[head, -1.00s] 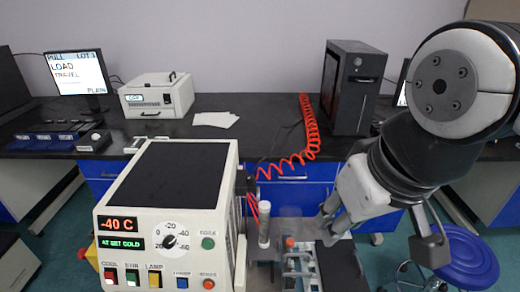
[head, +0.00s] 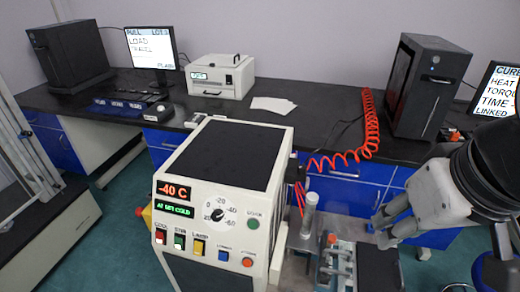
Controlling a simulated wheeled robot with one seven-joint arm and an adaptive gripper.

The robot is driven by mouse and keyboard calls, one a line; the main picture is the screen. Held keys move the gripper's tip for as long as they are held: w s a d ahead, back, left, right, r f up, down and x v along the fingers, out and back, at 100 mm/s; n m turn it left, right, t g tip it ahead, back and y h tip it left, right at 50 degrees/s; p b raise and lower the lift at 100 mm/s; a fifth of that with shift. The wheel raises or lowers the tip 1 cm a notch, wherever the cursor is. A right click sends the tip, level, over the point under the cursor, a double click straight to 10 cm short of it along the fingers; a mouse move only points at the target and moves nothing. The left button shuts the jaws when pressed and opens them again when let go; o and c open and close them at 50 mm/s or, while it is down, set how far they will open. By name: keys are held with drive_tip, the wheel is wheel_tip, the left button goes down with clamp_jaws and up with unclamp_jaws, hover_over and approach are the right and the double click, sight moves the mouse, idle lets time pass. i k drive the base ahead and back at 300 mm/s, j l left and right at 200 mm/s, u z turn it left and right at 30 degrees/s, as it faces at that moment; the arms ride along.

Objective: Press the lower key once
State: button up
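A cream bench unit (head: 193,176) stands in the lower middle, with a black top and a front panel. Its red display reads -40 C and its green display (head: 174,210) reads AT SET COLD. Along the panel's lower row are a red key (head: 160,237), a green key (head: 179,242), a yellow key (head: 197,247), a blue key (head: 225,254) and an orange key (head: 248,262). The small labels by the blue and orange keys are too blurred to read surely. My gripper (head: 384,228) is to the right of the unit, apart from its panel; its finger opening is unclear.
A metal fixture with a pale upright cylinder (head: 310,212) stands between the unit and my gripper. A red coiled hose (head: 370,125) hangs behind it. The black bench (head: 325,120) carries a computer tower (head: 428,88), monitors and a white box (head: 220,75).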

sight(222, 257)
drive_tip(key=u, duration=0.75)
drive_tip(key=i+j+z, duration=0.3)
drive_tip(key=j, duration=0.25)
drive_tip(key=u, duration=0.35)
drive_tip(key=l+u, duration=0.15)
drive_tip(key=u, duration=0.25)
drive_tip(key=k+l+u, duration=0.15)
drive_tip(key=u, duration=0.3)
drive_tip(key=l+u, duration=0.15)
drive_tip(key=u, duration=0.25)
drive_tip(key=k+u, duration=0.2)
drive_tip(key=u, duration=0.2)
drive_tip(key=k+l+u, duration=0.25)
drive_tip(key=k, duration=0.35)
drive_tip(key=k+u, duration=0.2)
drive_tip(key=k, duration=0.35)
